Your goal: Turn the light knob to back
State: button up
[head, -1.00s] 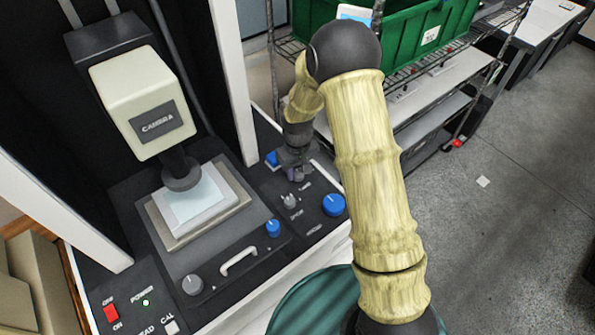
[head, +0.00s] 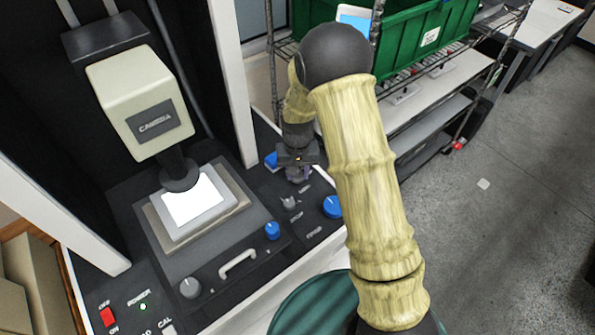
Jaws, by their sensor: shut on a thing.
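My gripper (head: 297,170) points down over the right part of the black control panel (head: 264,190). It is shut on a small grey knob, the light knob, which its fingers mostly hide. I cannot make out which way the knob's pointer faces. The label just in front of it is too small to read surely. The square stage plate (head: 193,200) under the camera head glows bright white.
A small grey knob (head: 289,203) and a blue knob (head: 332,206) sit close in front of my gripper. A blue part (head: 271,160) is beside it on the left. The camera head (head: 140,105) and a white upright (head: 236,80) stand to the left. A green crate (head: 420,45) is on the rack behind.

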jog(key=o, duration=1)
jog(key=shift+r, duration=0.2)
notch_tip(320, 180, up, 17)
jog(key=b, duration=0.2)
jog(key=shift+b, duration=0.3)
jog(key=s+d+f+t, duration=0.1)
jog(key=s+d, duration=0.4)
jog(key=s, duration=0.3)
jog(key=s+d+f+t, duration=0.1)
jog(key=s+d+f, duration=0.1)
jog(key=s+d, duration=0.4)
jog(key=s, duration=0.3)
jog(key=shift+s+f+t, duration=0.3)
